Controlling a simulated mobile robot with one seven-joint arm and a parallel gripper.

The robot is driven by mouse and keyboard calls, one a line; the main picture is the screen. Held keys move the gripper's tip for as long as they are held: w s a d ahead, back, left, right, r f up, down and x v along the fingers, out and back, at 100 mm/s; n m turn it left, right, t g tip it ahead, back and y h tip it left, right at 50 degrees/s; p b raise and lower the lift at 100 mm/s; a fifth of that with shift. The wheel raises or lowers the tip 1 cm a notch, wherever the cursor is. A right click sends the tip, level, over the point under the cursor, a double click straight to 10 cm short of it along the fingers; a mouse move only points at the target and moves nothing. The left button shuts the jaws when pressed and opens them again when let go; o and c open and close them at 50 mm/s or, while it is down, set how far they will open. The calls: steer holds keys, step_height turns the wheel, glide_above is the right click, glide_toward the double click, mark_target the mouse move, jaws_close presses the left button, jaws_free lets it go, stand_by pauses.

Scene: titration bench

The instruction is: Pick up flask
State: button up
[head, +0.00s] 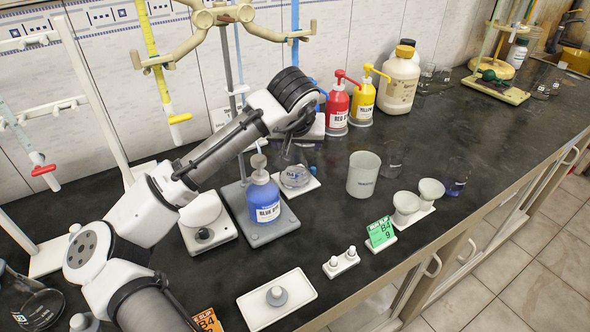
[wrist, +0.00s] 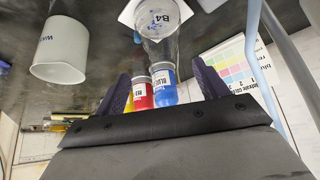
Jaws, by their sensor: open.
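A clear glass flask (wrist: 160,42) shows at the top of the wrist view, with "B4" lettering seen at its base and a white tile beside it. I cannot tell whether the flask reaches between the fingers. In the head view the end of my arm is above the flask and its fingers are hard to make out.
The blue pump bottle (head: 264,198) stands close in front. Red (head: 337,105) and yellow (head: 363,98) pump bottles stand behind. A white waste beaker (head: 363,176) is to the right. A burette stand (head: 229,62) rises at the back.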

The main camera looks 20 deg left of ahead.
mark_target(295, 150)
steer(key=b+x, duration=0.1)
steer(key=x, duration=0.1)
steer(key=b+x, duration=0.1)
steer(key=x, duration=0.1)
steer(key=shift+s+a+f, duration=0.15)
steer(key=shift+a+f, duration=0.05)
steer(key=shift+a, duration=0.05)
steer(key=shift+w+f, duration=0.2)
steer(key=shift+w, duration=0.05)
steer(key=shift+r, duration=0.1)
jaws_close()
steer(key=shift+r, duration=0.1)
steer(key=shift+r+b, duration=0.4)
steer(key=shift+r, duration=0.2)
steer(key=s+d+b, duration=0.3)
steer(key=s+d, duration=0.9)
steer(key=shift+s+d, duration=0.3)
